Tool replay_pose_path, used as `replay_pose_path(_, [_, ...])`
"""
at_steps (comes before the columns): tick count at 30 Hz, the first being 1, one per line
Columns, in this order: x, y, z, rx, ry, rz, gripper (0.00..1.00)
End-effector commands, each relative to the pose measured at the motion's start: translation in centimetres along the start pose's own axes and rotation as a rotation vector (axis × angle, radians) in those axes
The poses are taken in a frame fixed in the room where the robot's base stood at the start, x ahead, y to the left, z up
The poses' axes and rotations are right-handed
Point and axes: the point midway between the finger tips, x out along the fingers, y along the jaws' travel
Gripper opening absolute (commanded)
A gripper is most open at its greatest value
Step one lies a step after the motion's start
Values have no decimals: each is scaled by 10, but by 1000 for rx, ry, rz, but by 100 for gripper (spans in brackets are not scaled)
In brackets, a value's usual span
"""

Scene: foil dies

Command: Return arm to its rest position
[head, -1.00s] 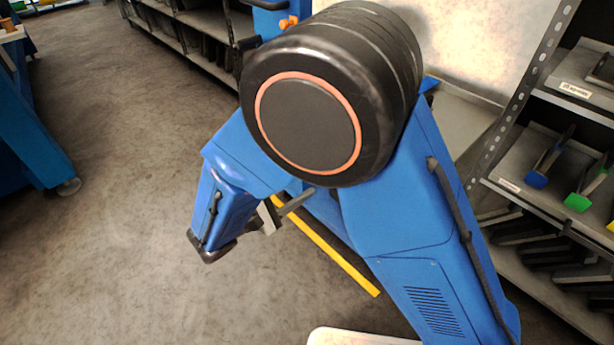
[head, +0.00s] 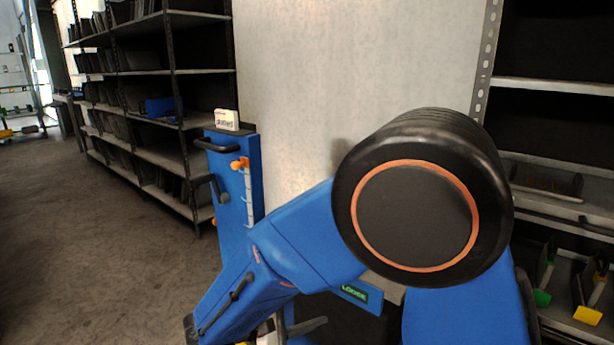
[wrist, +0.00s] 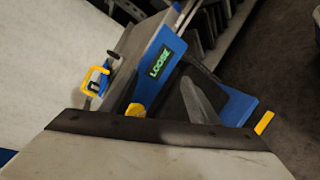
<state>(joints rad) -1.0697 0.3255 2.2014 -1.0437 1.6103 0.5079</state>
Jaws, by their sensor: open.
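My blue arm is bent in front of the head camera, with its big black round joint in the foreground. My gripper (head: 290,332) shows at the bottom edge of the head view, below the forearm. Its grey fingers are apart and partly cut off by the frame, and I see nothing held between them.
A blue piece with a green LOOSE label (head: 355,292) sits behind my arm; the label also shows in the wrist view (wrist: 160,62). Shelves (head: 150,100) stand back left, a rack (head: 560,210) right. Floor at left is clear.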

Motion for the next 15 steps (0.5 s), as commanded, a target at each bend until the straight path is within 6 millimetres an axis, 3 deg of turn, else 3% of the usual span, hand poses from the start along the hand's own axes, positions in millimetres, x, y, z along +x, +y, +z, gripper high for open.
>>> replay_pose_path(1, [16, 4, 15, 18, -15, -57, 55])
replay_pose_path(6, [56, 4, 59, 69, -51, -240, 55])
replay_pose_path(15, [105, -10, 134, 198, -74, -538, 55])
